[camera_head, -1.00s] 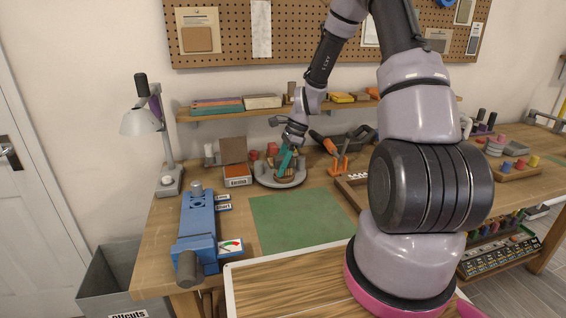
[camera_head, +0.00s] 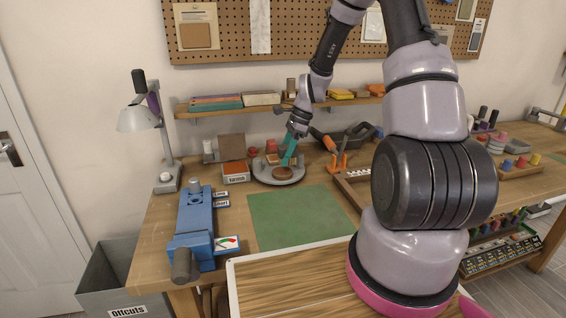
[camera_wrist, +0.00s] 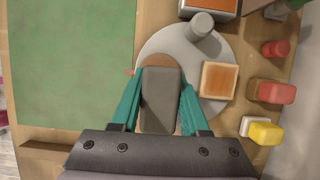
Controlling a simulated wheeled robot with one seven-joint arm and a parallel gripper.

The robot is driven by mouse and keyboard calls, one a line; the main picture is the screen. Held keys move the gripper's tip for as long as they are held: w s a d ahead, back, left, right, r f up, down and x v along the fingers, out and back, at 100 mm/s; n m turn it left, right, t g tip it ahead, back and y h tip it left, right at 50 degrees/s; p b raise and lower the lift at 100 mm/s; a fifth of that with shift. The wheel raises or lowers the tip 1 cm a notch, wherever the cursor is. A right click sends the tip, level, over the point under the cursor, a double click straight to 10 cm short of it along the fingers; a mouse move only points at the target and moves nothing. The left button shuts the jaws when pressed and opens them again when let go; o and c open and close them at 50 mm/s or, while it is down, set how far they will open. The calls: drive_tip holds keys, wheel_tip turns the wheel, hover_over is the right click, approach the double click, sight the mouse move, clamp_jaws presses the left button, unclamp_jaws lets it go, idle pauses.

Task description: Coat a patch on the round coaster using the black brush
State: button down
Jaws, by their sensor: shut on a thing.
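My gripper (camera_head: 288,160) has teal fingers and is over the grey round plate (camera_head: 262,178) at the back of the bench. In the wrist view my gripper (camera_wrist: 160,105) is shut on a dark grey block-like piece, apparently the black brush (camera_wrist: 160,88). The brown round coaster (camera_wrist: 155,61) lies on the plate beneath it and is partly covered by it. The coaster also shows in the head view (camera_head: 283,174), below the fingertips. I cannot tell whether the brush touches the coaster; its bristles are hidden.
An orange-topped square piece (camera_wrist: 218,80) and a grey upright peg (camera_wrist: 201,25) are on the plate. Red (camera_wrist: 272,92) and yellow (camera_wrist: 266,133) pieces stand beside it. A labelled box (camera_head: 236,178) is to the left. The green mat (camera_head: 298,218) in front is clear.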

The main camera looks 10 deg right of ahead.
sight(282, 146)
drive_tip(key=shift+d+r, duration=0.1)
drive_tip(key=shift+r, duration=2.55)
drive_tip(key=shift+f, duration=0.2)
